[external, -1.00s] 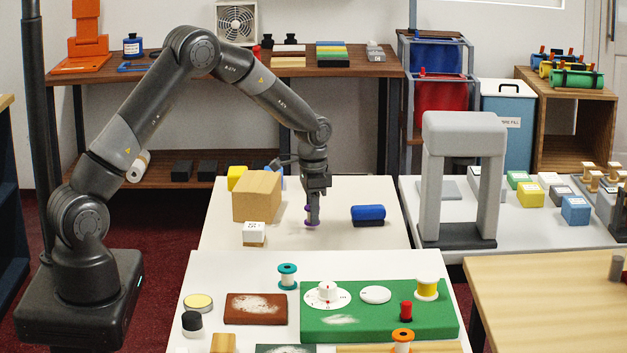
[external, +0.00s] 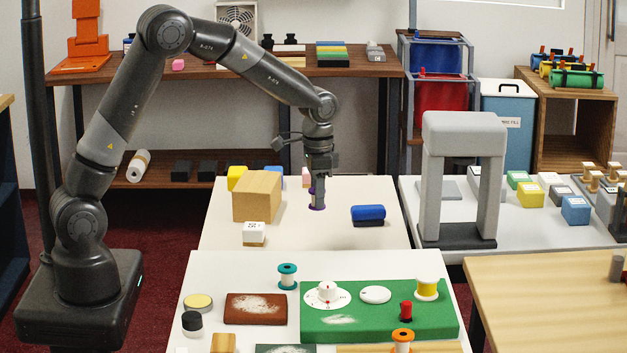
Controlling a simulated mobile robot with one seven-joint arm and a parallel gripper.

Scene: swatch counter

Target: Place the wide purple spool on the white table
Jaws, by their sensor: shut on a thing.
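The purple spool (external: 317,207) is mostly hidden between the fingers of my gripper (external: 317,196). Only its purple flange edges show, so its width is hard to judge. My gripper points down and is shut on the spool, over the rear white table (external: 345,236). The spool appears a little above the tabletop; the exact gap cannot be told. Another white-topped table (external: 205,273) stands in front.
On the rear table, a cardboard box (external: 256,196) and a white block (external: 254,232) are left of my gripper. A blue roll (external: 368,213) lies to its right. A grey arch (external: 463,125) stands further right. The front of this table is mostly clear.

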